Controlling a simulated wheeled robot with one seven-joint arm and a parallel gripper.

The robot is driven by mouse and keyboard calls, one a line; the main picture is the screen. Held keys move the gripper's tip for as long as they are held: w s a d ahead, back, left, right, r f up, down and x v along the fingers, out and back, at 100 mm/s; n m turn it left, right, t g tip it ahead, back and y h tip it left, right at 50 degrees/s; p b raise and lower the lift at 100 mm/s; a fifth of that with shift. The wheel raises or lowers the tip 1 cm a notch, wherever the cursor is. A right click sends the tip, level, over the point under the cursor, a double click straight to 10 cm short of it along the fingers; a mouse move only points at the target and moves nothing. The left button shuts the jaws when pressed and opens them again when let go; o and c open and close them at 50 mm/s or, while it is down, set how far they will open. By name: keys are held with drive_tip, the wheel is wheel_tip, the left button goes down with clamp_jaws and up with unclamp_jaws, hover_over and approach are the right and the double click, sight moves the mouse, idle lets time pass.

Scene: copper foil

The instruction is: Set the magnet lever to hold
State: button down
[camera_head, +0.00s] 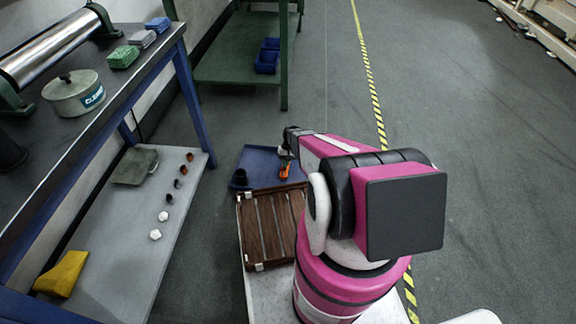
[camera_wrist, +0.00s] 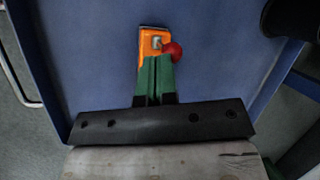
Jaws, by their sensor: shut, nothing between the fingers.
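The magnet is an orange block (camera_wrist: 147,40) with a grey pivot, seen in the wrist view on the blue tray. Its lever (camera_wrist: 172,51) ends in a red knob, which sits to the right of the pivot. My gripper (camera_wrist: 156,62) has green fingers, which are shut, with nothing held between them. The fingertips overlap the lower part of the orange block in the picture, just below and left of the red knob. I cannot tell whether they touch the lever. In the head view the orange block (camera_head: 285,170) shows small beside my arm.
The blue tray (camera_head: 256,160) also holds a black cup (camera_head: 240,178). A brown slatted wooden crate (camera_head: 262,235) stands in front of it. A blue-legged workbench (camera_head: 100,100) with a lower shelf is at left. Open floor lies right.

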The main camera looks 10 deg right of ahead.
drive_tip(key=shift+w+a+h, duration=0.1)
drive_tip(key=shift+a+h, duration=0.2)
drive_tip(key=shift+h, duration=0.1)
drive_tip(key=shift+r, duration=0.1)
drive_tip(key=shift+r, duration=0.75)
drive_tip(key=shift+d, duration=0.1)
drive_tip(key=shift+d+r, duration=0.2)
drive_tip(key=shift+d, duration=0.05)
drive_tip(key=w+d+r, duration=0.3)
drive_tip(key=d+r, duration=0.2)
drive_tip(key=r, duration=0.5)
drive_tip(key=shift+w+d+r, duration=0.2)
drive_tip(key=shift+w+d, duration=0.05)
drive_tip(key=shift+w, duration=0.05)
